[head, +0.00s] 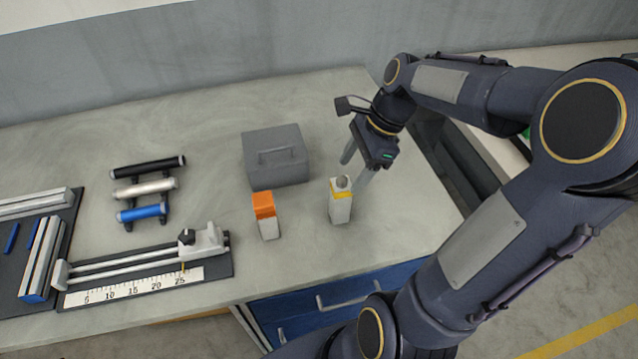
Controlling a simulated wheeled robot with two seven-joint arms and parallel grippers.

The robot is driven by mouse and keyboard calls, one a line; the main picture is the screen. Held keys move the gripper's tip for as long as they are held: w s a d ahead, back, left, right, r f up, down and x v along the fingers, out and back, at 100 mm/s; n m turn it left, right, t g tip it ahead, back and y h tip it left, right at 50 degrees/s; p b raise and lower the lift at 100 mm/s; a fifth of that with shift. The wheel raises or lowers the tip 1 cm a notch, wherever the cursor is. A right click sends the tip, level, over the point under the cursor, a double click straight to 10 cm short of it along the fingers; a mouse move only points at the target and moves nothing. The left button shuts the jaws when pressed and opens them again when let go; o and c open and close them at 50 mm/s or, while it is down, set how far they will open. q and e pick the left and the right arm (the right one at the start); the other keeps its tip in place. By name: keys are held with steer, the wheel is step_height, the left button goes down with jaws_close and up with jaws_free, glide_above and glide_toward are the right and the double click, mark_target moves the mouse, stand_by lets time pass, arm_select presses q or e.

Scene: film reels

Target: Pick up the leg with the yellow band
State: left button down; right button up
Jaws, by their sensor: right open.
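The leg with the yellow band (340,207) stands upright on the table, a pale block with a yellow stripe near its top and a grey round piece on top. My right gripper (354,170) is open, its two fingers pointing down just behind and above this leg. One finger is close to the leg's right side; I cannot tell if it touches. A similar block with an orange top (265,215) stands to its left. My left gripper is not in view.
A grey box with a handle (275,156) stands behind the two blocks. A rack of black, white and blue rollers (147,188) and a ruler fixture (145,275) are at left. A blue drawer (330,300) lies under the front edge. Table behind the box is clear.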

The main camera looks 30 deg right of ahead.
mark_target(338, 189)
steer(key=x, duration=0.7)
steer(key=shift+w+a, duration=0.1)
steer(key=shift+w, duration=0.05)
steer(key=c, duration=1.2)
